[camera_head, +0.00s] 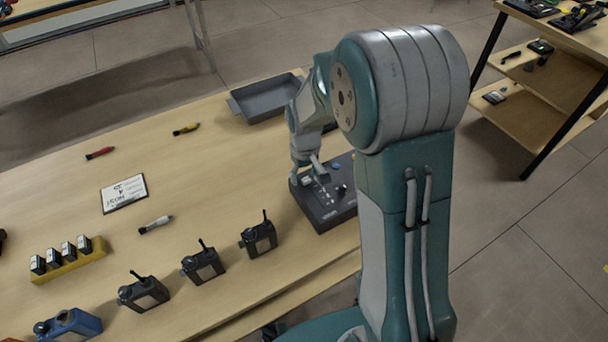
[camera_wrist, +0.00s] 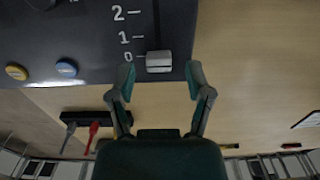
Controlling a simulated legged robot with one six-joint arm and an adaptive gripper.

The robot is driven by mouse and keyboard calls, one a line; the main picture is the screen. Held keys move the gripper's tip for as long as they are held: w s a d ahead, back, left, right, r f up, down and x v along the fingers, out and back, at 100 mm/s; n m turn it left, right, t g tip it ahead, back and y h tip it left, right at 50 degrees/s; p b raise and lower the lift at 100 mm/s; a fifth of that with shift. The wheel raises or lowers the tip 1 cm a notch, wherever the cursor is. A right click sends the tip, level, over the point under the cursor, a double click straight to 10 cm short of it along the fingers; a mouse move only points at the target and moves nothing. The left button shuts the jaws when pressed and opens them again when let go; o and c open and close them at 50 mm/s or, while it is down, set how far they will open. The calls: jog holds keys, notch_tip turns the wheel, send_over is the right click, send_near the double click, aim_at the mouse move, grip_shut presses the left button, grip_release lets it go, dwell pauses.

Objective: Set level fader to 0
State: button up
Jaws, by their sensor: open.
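The dark control box (camera_head: 334,214) stands on the wooden table, partly hidden behind my arm. In the wrist view its panel (camera_wrist: 100,30) fills the upper left. The light grey level fader (camera_wrist: 159,61) sits at the end of its slot, beside the 0 mark (camera_wrist: 128,57), with the 1 and 2 marks further up. My gripper (camera_wrist: 160,73) is open, with one finger on each side of the fader. No clear contact with the fader shows. In the head view my gripper (camera_head: 311,171) is over the box, and the fader cannot be made out well there.
On the panel are a blue button (camera_wrist: 66,68) and a yellow button (camera_wrist: 16,72). A grey tray (camera_head: 266,101) lies behind the box. Several radios, one here (camera_head: 258,238), stand along the table's front. A written sign (camera_head: 124,193) and markers lie left, with bare tabletop between.

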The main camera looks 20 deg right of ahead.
aim_at(304, 178)
notch_tip(304, 178, up, 11)
jog(key=shift+r, duration=0.15)
jog(key=shift+w, duration=0.1)
dwell(0.4)
jog(key=s+r+m+t, duration=0.1)
jog(key=s+r, duration=0.4)
jog(key=s, duration=0.5)
jog(key=s+d+r+m+t, duration=0.1)
jog(key=s+r+t, duration=0.3)
jog(key=s, duration=0.7)
jog(key=shift+s+d+r+m+t, duration=0.3)
jog(key=shift+r+m, duration=0.2)
jog(key=shift+r, duration=0.25)
dwell(0.7)
